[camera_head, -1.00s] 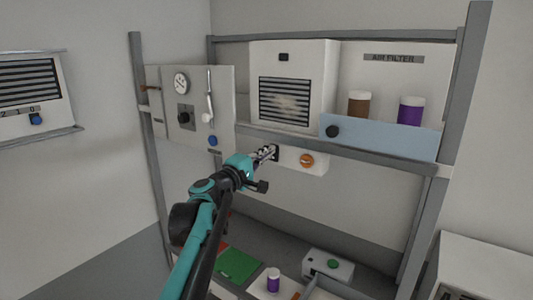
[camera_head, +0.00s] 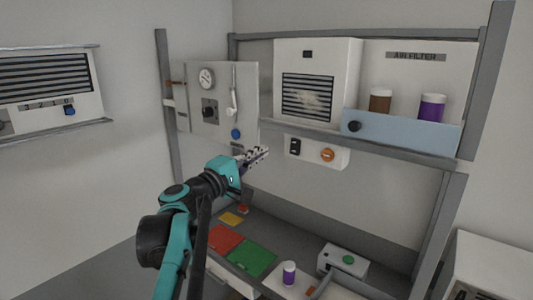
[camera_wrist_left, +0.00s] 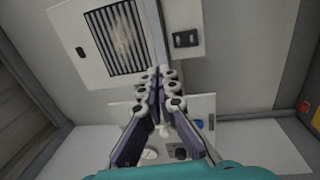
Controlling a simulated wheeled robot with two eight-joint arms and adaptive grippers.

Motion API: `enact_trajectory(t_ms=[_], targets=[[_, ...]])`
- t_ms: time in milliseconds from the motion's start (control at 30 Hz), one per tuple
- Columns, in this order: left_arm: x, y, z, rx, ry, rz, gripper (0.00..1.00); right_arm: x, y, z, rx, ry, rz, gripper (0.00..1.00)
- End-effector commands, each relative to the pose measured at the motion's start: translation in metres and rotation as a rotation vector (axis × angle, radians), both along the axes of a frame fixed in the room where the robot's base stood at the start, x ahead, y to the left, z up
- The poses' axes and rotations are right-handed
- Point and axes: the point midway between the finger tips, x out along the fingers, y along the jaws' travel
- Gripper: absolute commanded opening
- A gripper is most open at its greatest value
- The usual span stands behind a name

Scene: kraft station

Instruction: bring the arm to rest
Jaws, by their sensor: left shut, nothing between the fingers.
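My left gripper (camera_head: 256,156) is shut and empty in the head view, at the end of my teal and black arm. My right gripper is not in view.
A panel with a gauge (camera_head: 207,78) hangs on the left of the frame. A vented white unit (camera_head: 318,82) and a blue bin (camera_head: 405,131) are on the shelf. Below are a green mat (camera_head: 252,258), a red mat (camera_head: 225,239) and a purple bottle (camera_head: 289,274).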

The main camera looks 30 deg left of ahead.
Motion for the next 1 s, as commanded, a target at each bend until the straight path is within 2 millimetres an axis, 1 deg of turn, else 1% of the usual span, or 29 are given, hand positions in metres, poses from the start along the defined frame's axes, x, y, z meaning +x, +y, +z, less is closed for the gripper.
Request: enact_trajectory(t_ms=[533, 600, 667, 767, 867, 900, 967, 1000], targets=[[-0.001, 0.0, 0.0, 0.0, 0.0, -0.001, 0.0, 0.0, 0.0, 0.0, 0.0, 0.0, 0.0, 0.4], [-0.001, -0.004, -0.004, 0.006, 0.006, -0.006, 0.0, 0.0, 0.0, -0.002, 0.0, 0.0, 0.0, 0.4], [0.0, -0.013, -0.016, 0.024, 0.022, -0.02, 0.0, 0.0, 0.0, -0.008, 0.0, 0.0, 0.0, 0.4], [0.001, -0.043, -0.056, 0.087, 0.08, -0.066, 0.0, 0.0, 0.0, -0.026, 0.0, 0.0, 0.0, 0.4], [-0.003, -0.087, -0.118, 0.193, 0.169, -0.138, 0.0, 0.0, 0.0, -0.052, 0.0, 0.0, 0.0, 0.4], [-0.007, -0.105, -0.146, 0.243, 0.208, -0.17, 0.0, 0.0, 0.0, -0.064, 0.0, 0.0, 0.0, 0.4], [-0.015, -0.131, -0.188, 0.322, 0.266, -0.219, 0.0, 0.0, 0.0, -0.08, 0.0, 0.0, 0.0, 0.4], [-0.021, -0.147, -0.216, 0.377, 0.304, -0.251, 0.0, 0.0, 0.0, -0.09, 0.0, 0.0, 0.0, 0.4]])
